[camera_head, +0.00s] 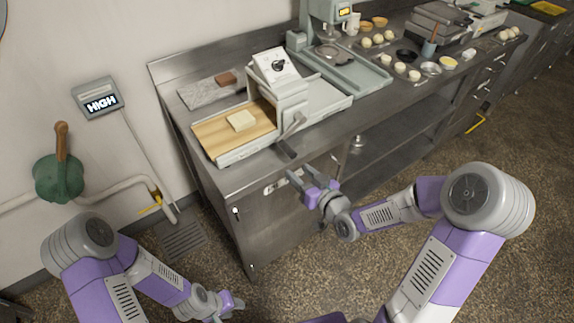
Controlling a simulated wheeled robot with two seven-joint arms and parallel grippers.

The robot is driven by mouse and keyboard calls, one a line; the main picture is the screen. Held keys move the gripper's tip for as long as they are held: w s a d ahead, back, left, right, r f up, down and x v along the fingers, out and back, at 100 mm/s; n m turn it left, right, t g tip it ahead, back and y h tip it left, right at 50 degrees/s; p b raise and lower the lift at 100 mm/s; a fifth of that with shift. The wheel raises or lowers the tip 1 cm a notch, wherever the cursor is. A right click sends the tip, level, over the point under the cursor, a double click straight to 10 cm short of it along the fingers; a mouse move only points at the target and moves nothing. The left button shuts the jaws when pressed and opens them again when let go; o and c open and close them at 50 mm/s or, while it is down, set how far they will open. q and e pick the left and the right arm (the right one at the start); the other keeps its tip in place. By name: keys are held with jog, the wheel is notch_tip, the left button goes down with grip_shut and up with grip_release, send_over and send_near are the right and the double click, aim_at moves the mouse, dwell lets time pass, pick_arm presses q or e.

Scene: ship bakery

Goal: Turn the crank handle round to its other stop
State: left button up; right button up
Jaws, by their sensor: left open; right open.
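The crank handle (286,149) is a dark grip on a light metal arm at the front side of a grey dough sheeter (288,98). The crank arm slopes down and left from its hub, and the grip hangs by the counter's front edge. My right gripper (309,180) is open and empty, in front of the counter, just below and to the right of the grip. It appears apart from the grip. My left gripper (236,304) is low at the bottom of the view, far from the crank, open and empty.
A pale dough block (241,121) lies on the sheeter's wooden board (208,135). The steel counter (225,180) carries a mixer-like machine (330,50) and trays of dough to the right. A green pot-like object (58,178) is on the left wall. The floor in front is clear.

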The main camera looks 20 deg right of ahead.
aim_at(281, 142)
jog(key=shift+n+t+y, duration=0.3)
jog(key=shift+n+t, duration=0.4)
jog(key=shift+t, duration=0.2)
jog(key=w+r, duration=0.1)
jog(key=w, duration=0.1)
jog(key=w+a+r+b, duration=0.1)
jog(key=w, duration=0.1)
jog(key=w+a+r+b, duration=0.1)
jog(key=w, duration=0.2)
jog(key=shift+w+r, duration=0.1)
jog(key=shift+r, duration=0.15)
pick_arm(q)
notch_tip(281, 142, down, 4)
jog(key=shift+r, duration=0.25)
pick_arm(e)
grip_shut()
